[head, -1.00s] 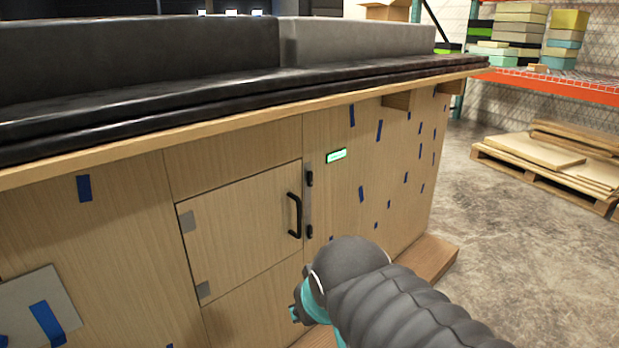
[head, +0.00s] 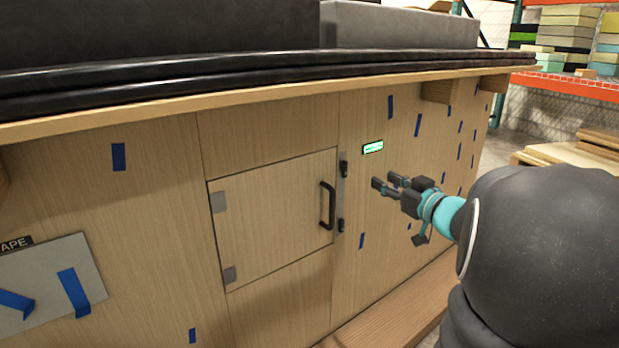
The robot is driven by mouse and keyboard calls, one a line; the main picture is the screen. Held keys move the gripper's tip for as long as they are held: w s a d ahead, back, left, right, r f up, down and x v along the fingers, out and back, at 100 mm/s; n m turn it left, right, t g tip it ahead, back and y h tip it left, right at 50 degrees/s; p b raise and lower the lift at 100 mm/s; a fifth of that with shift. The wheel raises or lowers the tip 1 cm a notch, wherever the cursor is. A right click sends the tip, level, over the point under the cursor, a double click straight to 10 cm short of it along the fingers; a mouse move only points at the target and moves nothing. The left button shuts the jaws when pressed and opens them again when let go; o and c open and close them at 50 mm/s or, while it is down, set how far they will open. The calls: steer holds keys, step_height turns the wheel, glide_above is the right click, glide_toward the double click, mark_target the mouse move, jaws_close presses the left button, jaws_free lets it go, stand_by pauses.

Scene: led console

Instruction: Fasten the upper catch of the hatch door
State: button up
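The hatch door (head: 270,215) is a square wooden panel, closed flush in the console front, with a black bar handle (head: 327,205) near its right edge and two grey hinges on its left. The upper catch (head: 343,168) is a small black piece at the top of a grey metal strip right of the door. The lower catch (head: 341,225) is a similar black piece below it. Whether either catch is fastened is too small to tell. My gripper (head: 384,184) is right of the strip, pointing left towards it, fingers apart with nothing between them.
A lit green display (head: 373,147) sits above my gripper on the console front. The black padded countertop edge (head: 250,85) overhangs above. A wooden step (head: 400,300) runs along the base. A grey plate with blue tape (head: 55,280) is at left.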

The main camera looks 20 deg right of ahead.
mark_target(346, 171)
steer(key=w+a, duration=0.1)
steer(key=w, duration=0.3)
steer(key=w+a+f+y, duration=0.1)
steer(key=w, duration=0.2)
steer(key=w+a+f+y+b, duration=0.1)
steer(key=w+a, duration=0.1)
steer(key=w, duration=0.2)
steer(key=shift+w+n, duration=0.35)
steer(key=shift+n, duration=0.05)
jaws_close()
